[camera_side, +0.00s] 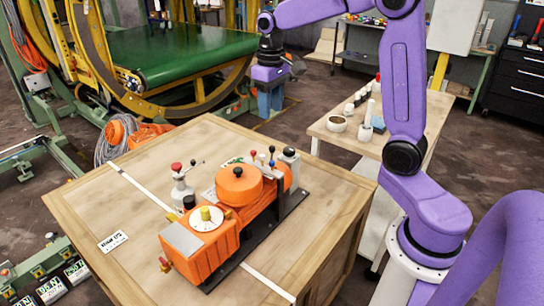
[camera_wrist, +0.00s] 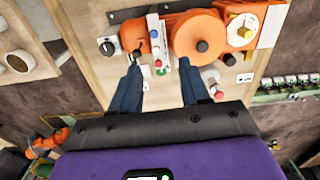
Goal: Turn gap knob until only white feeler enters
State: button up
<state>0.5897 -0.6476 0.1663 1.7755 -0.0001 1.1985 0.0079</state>
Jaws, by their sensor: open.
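An orange machine (camera_side: 205,255) lies on a wooden crate. A yellow knob (camera_side: 206,213) sits on a white round dial at its near end; the knob also shows in the wrist view (camera_wrist: 245,31). A black knob (camera_wrist: 107,47) sits on a pale plate at the opposite end. No label is readable to tell which is the gap knob. Small blue, white and red tips (camera_wrist: 155,46) stand in a row between that end and the round orange drum (camera_wrist: 200,38). My gripper (camera_wrist: 160,66) is open and empty, its blue fingers apart, high above and behind the machine in the side view.
A red-topped grey post (camera_side: 178,185) stands beside the machine. A side table (camera_side: 340,130) with small jars and bowls is at the right. A green-topped machine with yellow rings (camera_side: 180,55) stands behind. The crate's left part is mostly clear.

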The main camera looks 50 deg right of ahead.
aim_at(272, 161)
jog(key=shift+m, duration=0.3)
jog(key=f, duration=0.5)
jog(key=d+f, duration=0.1)
jog(key=f, duration=1.1)
jog(key=shift+w+d+f, duration=0.15)
jog(key=shift+w+d, duration=0.1)
jog(key=shift+w, duration=0.15)
grip_shut()
